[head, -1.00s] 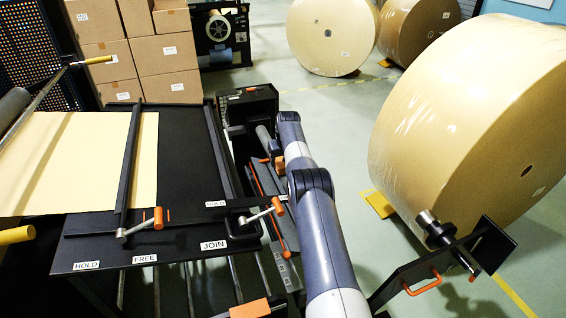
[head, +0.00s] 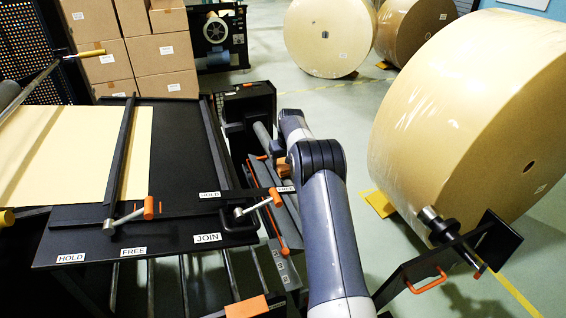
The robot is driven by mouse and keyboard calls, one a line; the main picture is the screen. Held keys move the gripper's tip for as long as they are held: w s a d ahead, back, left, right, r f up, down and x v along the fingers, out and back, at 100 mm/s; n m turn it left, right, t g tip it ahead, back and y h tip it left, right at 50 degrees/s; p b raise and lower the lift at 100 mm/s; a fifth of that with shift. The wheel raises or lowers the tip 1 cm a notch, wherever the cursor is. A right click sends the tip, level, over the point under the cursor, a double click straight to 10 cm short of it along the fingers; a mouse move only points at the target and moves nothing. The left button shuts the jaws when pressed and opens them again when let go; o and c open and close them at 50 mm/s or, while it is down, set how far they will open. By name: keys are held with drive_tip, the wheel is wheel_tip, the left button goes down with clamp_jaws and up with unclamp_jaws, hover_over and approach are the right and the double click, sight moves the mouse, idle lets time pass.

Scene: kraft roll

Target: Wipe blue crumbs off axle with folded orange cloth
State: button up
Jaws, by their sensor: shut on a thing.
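My gripper does not show; my grey and white arm rises from the bottom edge, and its far end is hidden behind its own links. A grey cylinder (head: 263,138), possibly the axle, lies on the dark machine just left of my arm's far end. A dark metal shaft end (head: 441,228) also sticks out by the big roll at the right. I make out no blue crumbs. A small orange-brown piece (head: 282,168) shows beside my arm; I cannot tell if it is the cloth. A flat orange piece (head: 247,308) lies at the bottom edge, also uncertain.
A black table (head: 180,165) with yellowish paper (head: 75,150) and orange-tipped levers stands at the left. The big kraft roll (head: 465,120) fills the right, with a dark bracket and orange handle (head: 427,281) before it.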

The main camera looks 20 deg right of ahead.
sight(288, 169)
drive_tip(key=shift+s+f+b, duration=0.2)
drive_tip(key=shift+s+b, duration=0.75)
drive_tip(key=shift+s, duration=0.3)
drive_tip(key=shift+s+r+b, duration=0.15)
drive_tip(key=shift+s+b, duration=0.25)
drive_tip(key=shift+s, duration=0.45)
drive_tip(key=shift+r, duration=0.1)
drive_tip(key=shift+r+p, duration=2.3)
drive_tip(key=shift+r, duration=0.75)
drive_tip(key=shift+w, duration=0.1)
wheel_tip(288, 169, up, 3)
drive_tip(key=p, duration=0.2)
drive_tip(key=shift+p, duration=0.3)
